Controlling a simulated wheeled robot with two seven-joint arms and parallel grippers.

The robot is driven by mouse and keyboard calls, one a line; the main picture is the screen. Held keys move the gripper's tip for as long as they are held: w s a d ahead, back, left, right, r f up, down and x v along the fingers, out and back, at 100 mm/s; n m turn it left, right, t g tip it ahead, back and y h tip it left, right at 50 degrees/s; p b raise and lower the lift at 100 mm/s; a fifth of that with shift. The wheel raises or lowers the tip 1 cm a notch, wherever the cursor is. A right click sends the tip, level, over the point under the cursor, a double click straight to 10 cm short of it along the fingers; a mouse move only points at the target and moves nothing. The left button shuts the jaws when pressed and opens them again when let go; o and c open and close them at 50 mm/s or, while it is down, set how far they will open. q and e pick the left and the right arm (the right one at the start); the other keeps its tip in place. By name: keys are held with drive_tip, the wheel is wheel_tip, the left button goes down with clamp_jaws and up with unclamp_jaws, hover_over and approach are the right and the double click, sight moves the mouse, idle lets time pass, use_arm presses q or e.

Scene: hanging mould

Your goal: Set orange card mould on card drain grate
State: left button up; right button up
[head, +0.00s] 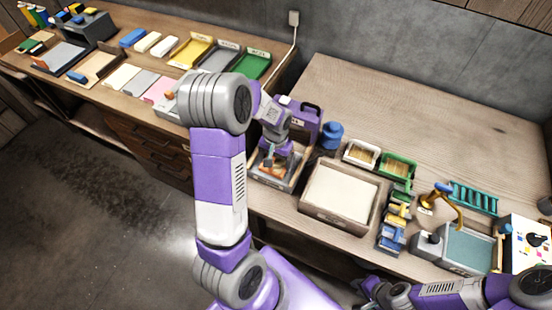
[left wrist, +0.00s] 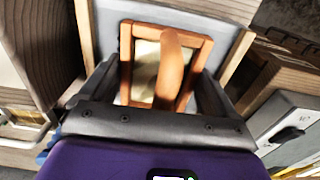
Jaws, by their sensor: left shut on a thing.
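The orange card mould (left wrist: 166,62) is a small orange frame with an upright handle and a pale mesh inside. My left gripper (left wrist: 168,85) is shut on it, with a finger on each side. In the head view my left gripper (head: 274,158) points down over the mould (head: 268,167), which is partly covered by the hand. Below it is a grey tray with wooden sides (head: 285,184), which also shows in the left wrist view (left wrist: 222,16); it may be the card drain grate. I cannot tell whether the mould touches it. My right gripper (head: 366,287) is at the bottom edge, its fingers unclear.
A purple box (head: 306,118) and a blue container (head: 331,135) stand just behind. A wooden vat of whitish pulp (head: 338,196) is to the right. Small white (head: 361,153) and green (head: 397,170) trays lie beyond. The table's back right is clear.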

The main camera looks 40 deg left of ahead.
use_arm(q)
drive_tip(key=o, duration=0.8)
wheel_tip(320, 180, up, 8)
drive_tip(key=shift+f+p, duration=0.2)
drive_tip(key=shift+p, duration=0.6)
